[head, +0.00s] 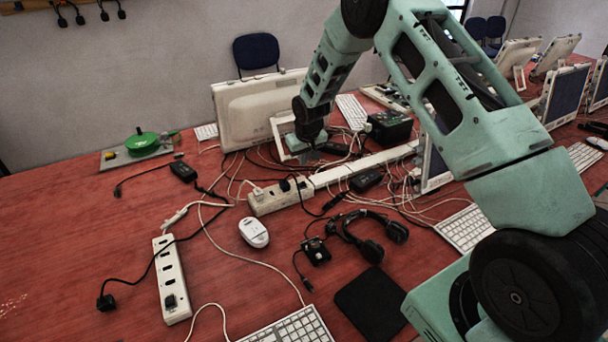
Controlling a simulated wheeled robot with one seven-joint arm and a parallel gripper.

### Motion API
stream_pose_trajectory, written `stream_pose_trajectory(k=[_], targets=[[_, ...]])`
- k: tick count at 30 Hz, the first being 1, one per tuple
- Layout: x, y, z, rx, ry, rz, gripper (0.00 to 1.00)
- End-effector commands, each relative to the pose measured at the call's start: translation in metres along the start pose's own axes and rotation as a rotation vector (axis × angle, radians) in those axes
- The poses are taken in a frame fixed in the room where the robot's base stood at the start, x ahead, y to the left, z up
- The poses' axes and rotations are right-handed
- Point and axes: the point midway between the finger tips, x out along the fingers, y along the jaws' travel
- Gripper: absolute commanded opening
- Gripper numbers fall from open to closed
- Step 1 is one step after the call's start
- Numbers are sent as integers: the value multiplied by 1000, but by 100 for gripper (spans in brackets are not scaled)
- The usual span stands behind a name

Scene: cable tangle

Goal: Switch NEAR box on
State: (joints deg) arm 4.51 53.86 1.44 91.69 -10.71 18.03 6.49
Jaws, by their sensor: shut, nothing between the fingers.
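Two white multi-socket boxes lie on the red table. The nearer power strip (165,265) lies at the left front, with several dark sockets and a black part at its near end. The farther power strip (267,202) lies near the middle, with a white and a black plug at it. No label or lit switch can be made out on either. My gripper (308,154) is shut and empty, pointing down beyond the farther strip, beside the white monitor. It is apart from the nearer strip. Its fingertips are small and dark, and whether they touch anything cannot be told.
Tangled cables (228,190) and black adapters (183,171) surround the farther strip. A white mouse (254,232), headphones (371,250) and a keyboard (290,329) lie in front. A green round device (142,142) sits at the back left. The table's left side is mostly clear.

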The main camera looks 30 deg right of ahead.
Motion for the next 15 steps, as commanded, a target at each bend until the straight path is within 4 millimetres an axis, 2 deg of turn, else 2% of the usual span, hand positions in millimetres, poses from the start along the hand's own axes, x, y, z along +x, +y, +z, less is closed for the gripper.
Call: stream_pose_trajectory(k=[7,15], targets=[[44,0,0,2,-2,0,0],[77,3,8,1,-1,0,0]])
